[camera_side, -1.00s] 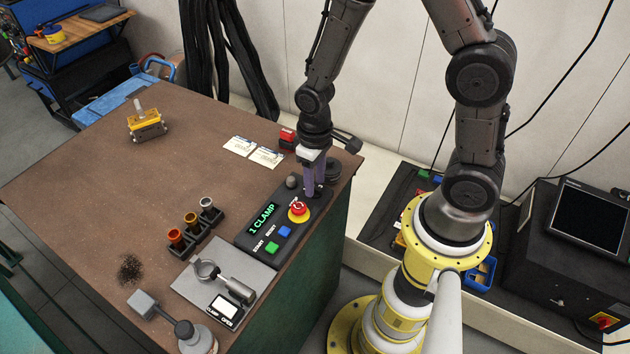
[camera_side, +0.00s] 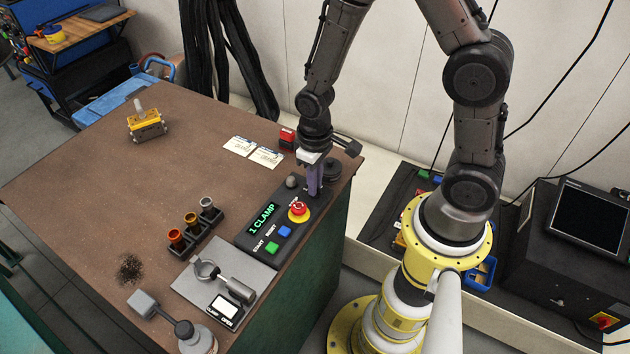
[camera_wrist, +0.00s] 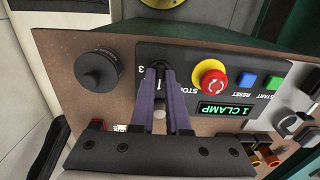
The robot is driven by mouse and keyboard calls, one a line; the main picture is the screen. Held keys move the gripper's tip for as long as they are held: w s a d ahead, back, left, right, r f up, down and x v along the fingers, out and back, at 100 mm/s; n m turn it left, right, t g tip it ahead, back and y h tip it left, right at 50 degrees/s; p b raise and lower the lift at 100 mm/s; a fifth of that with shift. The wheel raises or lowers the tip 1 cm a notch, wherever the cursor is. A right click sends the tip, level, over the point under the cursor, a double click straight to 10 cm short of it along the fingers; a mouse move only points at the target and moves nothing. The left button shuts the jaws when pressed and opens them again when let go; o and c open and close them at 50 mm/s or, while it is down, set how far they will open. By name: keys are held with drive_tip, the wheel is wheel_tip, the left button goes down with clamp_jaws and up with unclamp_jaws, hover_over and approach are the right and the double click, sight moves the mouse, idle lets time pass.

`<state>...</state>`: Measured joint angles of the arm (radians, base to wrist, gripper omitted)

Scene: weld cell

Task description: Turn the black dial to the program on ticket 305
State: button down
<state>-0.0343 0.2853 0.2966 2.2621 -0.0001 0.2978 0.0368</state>
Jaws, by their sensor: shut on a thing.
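My gripper (camera_wrist: 160,73) is shut on the black dial (camera_wrist: 160,68), with one purple finger on each side of it. The dial sits on the black control panel (camera_side: 262,243) and is mostly hidden by the fingers; a pale mark shows on its top. In the side view my gripper (camera_side: 314,192) points down at the panel's far end. The green display (camera_side: 263,218) reads "1 CLAMP", also in the wrist view (camera_wrist: 225,109). A "3" shows beside the dial. Two white tickets (camera_side: 239,146) (camera_side: 266,156) lie behind the panel; their numbers are too small to read.
A red stop button (camera_side: 298,209), blue reset button (camera_side: 285,231) and green start button (camera_side: 271,247) sit on the panel near the dial. A separate black round knob (camera_wrist: 98,70) stands beside the panel. A cup rack (camera_side: 192,233) and clamp plate (camera_side: 197,285) are nearer the camera.

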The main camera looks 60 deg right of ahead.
drive_tip(key=m, duration=0.4)
drive_tip(key=shift+m, duration=0.3)
drive_tip(key=m, duration=0.9)
drive_tip(key=shift+m, duration=2.2)
drive_tip(key=c, duration=0.9)
unclamp_jaws()
wheel_tip(320, 180, up, 14)
